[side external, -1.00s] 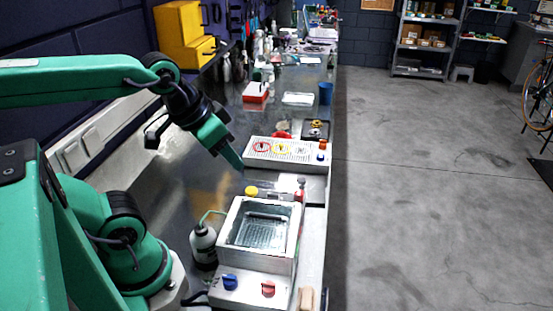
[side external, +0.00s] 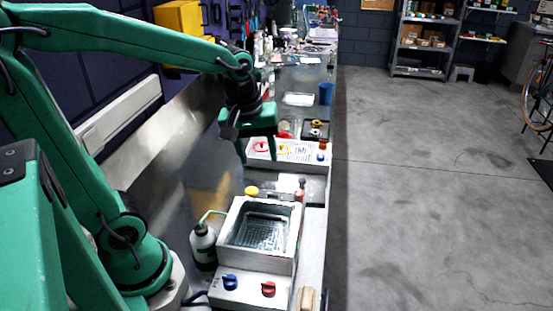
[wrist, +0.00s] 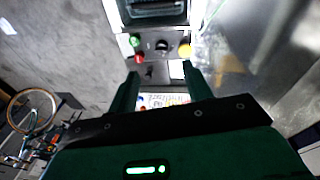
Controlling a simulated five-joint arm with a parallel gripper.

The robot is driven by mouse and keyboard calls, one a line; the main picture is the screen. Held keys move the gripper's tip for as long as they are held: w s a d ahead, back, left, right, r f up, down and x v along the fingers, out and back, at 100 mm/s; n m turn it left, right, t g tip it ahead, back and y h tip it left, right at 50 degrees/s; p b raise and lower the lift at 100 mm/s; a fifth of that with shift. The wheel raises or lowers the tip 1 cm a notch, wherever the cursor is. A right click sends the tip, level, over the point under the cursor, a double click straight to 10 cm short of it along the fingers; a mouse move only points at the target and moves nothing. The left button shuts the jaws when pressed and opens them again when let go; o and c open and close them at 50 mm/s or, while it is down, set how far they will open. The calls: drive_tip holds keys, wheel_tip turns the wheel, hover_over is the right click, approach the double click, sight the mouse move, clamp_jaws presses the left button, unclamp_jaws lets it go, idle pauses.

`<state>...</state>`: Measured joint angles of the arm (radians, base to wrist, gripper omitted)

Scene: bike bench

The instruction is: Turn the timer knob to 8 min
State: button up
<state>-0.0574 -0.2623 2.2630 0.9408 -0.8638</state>
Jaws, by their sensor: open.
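A metal box with an open basin (side external: 262,230) stands on the bench in the side view. Its front panel (side external: 248,290) carries a blue knob (side external: 230,282) and a red knob (side external: 268,289). I cannot tell which is the timer, and the scale marks are too small to read. My gripper (side external: 258,159) points down beyond the box, near the white parts tray, open and empty. In the wrist view my gripper (wrist: 160,76) has its fingers apart, with part of the basin box (wrist: 155,12) ahead at the top edge. The two panel knobs are not visible there.
A white tray (side external: 316,166) with coloured parts lies under and beside my gripper. A grey bottle (side external: 203,245) stands left of the basin. The bench's right edge is close to the box.

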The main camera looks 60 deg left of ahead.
sight(273, 198)
drive_tip(key=w+f+n+g, duration=0.1)
drive_tip(key=f+n, duration=0.1)
drive_tip(key=w+a+f+n, duration=0.1)
drive_tip(key=w+f+n, duration=0.1)
drive_tip(key=n, duration=0.1)
drive_tip(key=w+a+f+n+g, duration=0.1)
drive_tip(key=w+f+n, duration=0.1)
drive_tip(key=n, duration=0.1)
drive_tip(key=shift+w+f+g, duration=0.15)
drive_tip(key=shift+f+g, duration=0.15)
drive_tip(key=shift+w+a+f+n, duration=0.15)
drive_tip(key=shift+w+f+n, duration=0.25)
drive_tip(key=shift+f+n, duration=0.35)
drive_tip(key=shift+s+f, duration=0.15)
drive_tip(key=shift+f, duration=1.8)
drive_tip(key=shift+s+f, duration=0.15)
drive_tip(key=shift+f, duration=1.75)
drive_tip(key=shift+c, duration=0.4)
drive_tip(key=c, duration=0.9)
